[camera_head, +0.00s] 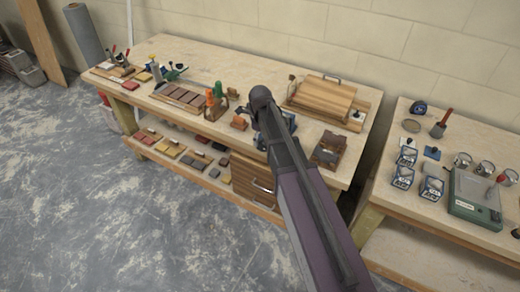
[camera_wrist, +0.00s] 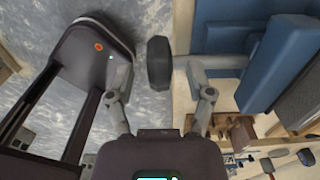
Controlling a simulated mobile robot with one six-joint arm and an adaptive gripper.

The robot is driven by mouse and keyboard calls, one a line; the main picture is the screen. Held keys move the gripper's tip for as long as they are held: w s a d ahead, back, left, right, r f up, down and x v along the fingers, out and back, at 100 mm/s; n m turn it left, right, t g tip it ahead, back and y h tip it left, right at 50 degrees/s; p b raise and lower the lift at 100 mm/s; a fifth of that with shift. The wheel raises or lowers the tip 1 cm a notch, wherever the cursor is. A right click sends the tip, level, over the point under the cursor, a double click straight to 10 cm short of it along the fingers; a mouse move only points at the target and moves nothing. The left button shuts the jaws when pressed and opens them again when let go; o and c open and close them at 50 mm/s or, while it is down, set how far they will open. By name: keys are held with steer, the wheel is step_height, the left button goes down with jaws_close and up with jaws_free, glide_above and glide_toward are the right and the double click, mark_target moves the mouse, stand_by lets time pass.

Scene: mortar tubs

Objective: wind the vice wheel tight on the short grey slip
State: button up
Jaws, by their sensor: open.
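My gripper (camera_wrist: 156,70) is open in the wrist view, with one finger on each side of a dark wheel (camera_wrist: 158,62). Gaps show between the wheel and both fingertips. A pale shaft (camera_wrist: 222,62) runs right from the wheel's side towards the blue vice (camera_wrist: 275,65). A rough dark grey piece (camera_wrist: 302,98) lies against the vice's blue block; I cannot tell whether it is the short grey slip. In the head view a little of the blue vice (camera_head: 291,121) shows beside my arm, which hides the wheel and my gripper.
The workbench (camera_head: 225,72) holds a rack of brown slips (camera_head: 182,95), orange and green-handled tools (camera_head: 213,100) and a wooden board (camera_head: 322,96). Small slips lie on the lower shelf (camera_head: 150,150). A second table (camera_head: 400,192) with tubs stands right. The floor in front is clear.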

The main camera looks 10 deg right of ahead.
mark_target(260, 140)
steer(key=shift+f+b, duration=1.6)
steer(key=shift+f, duration=0.25)
jaws_close()
